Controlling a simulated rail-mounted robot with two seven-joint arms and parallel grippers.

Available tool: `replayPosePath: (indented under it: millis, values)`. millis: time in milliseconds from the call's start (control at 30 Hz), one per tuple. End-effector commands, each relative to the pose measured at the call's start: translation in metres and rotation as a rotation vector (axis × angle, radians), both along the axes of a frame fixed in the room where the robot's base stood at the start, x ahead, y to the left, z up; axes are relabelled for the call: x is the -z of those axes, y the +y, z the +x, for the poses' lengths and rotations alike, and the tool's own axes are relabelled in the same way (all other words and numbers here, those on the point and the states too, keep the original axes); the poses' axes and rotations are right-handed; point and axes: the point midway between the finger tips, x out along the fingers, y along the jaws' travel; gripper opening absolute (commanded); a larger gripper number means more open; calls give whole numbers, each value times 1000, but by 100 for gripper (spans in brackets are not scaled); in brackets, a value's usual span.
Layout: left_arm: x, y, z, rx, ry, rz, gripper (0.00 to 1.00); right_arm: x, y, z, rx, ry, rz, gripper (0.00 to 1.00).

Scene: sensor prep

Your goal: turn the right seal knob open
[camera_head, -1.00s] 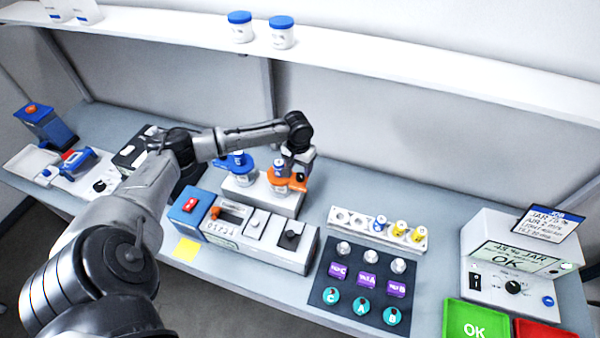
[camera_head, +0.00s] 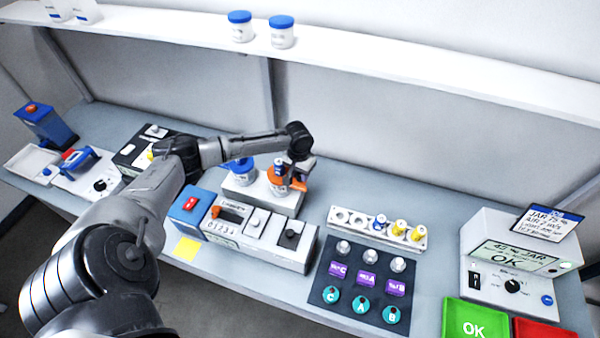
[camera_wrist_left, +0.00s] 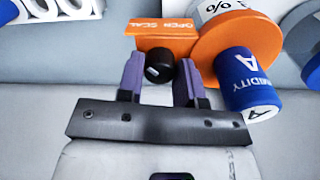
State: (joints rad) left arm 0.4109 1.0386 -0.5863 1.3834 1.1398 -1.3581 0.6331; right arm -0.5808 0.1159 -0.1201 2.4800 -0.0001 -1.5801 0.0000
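The right seal station has an orange jar fitting (camera_head: 277,177) with a blue cap on top, on a white block (camera_head: 262,197) at the bench's middle. In the left wrist view its black seal knob (camera_wrist_left: 159,68) sits in front of an orange "OPEN SEAL" plate (camera_wrist_left: 163,29). My left gripper (camera_head: 300,180) is at the right side of this fitting. In the left wrist view its purple fingers (camera_wrist_left: 158,78) stand on either side of the knob, slightly apart; contact is not clear. A blue "HUMIDITY A" sensor (camera_wrist_left: 248,84) is close to the right finger. My right gripper is not in view.
A blue-topped jar fitting (camera_head: 240,168) stands left of the orange one, near my forearm. A grey control unit (camera_head: 262,235) lies in front. A white rack (camera_head: 378,228) with blue and yellow pieces is to the right.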

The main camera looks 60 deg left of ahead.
Motion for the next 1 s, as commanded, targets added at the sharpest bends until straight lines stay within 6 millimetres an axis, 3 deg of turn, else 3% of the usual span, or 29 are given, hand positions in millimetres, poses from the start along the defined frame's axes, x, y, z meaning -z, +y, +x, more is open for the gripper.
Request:
replayPosePath:
  millis: [267, 633, 1000]
  values:
    - [0, 0, 0, 0, 0, 0, 7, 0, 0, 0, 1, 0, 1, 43]
    - [-3, 0, 0, 87, 1, -2, 7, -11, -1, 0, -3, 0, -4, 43]
    - [-3, 0, 1, 407, 0, -2, 7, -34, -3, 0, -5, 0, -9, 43]
